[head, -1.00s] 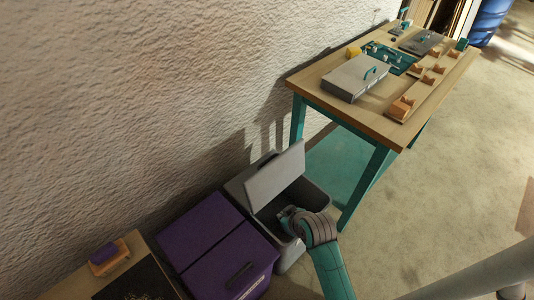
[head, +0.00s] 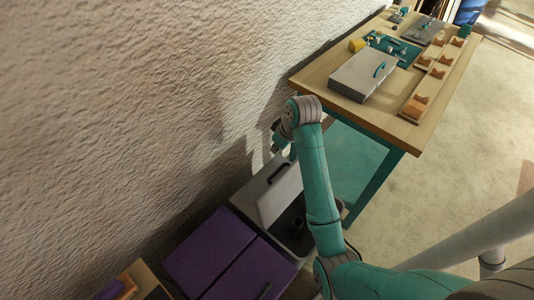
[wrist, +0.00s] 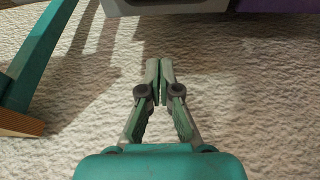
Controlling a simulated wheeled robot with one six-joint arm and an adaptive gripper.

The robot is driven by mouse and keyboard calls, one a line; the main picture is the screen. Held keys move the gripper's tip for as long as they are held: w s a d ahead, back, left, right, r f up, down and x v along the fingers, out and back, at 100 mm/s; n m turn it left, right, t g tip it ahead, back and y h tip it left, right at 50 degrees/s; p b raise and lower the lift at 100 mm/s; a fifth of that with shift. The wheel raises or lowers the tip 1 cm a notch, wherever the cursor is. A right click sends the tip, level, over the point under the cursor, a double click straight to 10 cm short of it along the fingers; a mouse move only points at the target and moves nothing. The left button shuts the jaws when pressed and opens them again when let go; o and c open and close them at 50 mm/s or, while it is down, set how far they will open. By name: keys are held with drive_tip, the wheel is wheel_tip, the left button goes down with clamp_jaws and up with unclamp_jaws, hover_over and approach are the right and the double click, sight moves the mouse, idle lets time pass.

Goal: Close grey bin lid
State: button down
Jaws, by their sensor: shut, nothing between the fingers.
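The grey bin (head: 245,199) stands against the wall, right of a purple bin. Its light grey lid (head: 281,194) is open, raised and tilted up, with a dark handle near its upper edge. The bin's dark opening shows partly, and my arm covers its right side. My gripper (head: 277,138) is above and behind the lid, close to the wall, and looks apart from the lid. In the wrist view my gripper (wrist: 160,82) is shut and empty in front of the wall. A grey edge, likely of the bin or lid, shows at the top of that view.
The purple bin (head: 210,250) stands left of the grey bin. A workbench (head: 400,130) with teal legs, a grey box and wooden blocks stands to the right. The rough wall (head: 120,110) runs close behind the bins. Open floor (head: 455,175) lies right of the bench.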

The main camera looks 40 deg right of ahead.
wheel_tip(320, 180, down, 9)
drive_tip(key=shift+f, duration=0.15)
idle(0.8)
drive_tip(key=shift+s+d, duration=0.1)
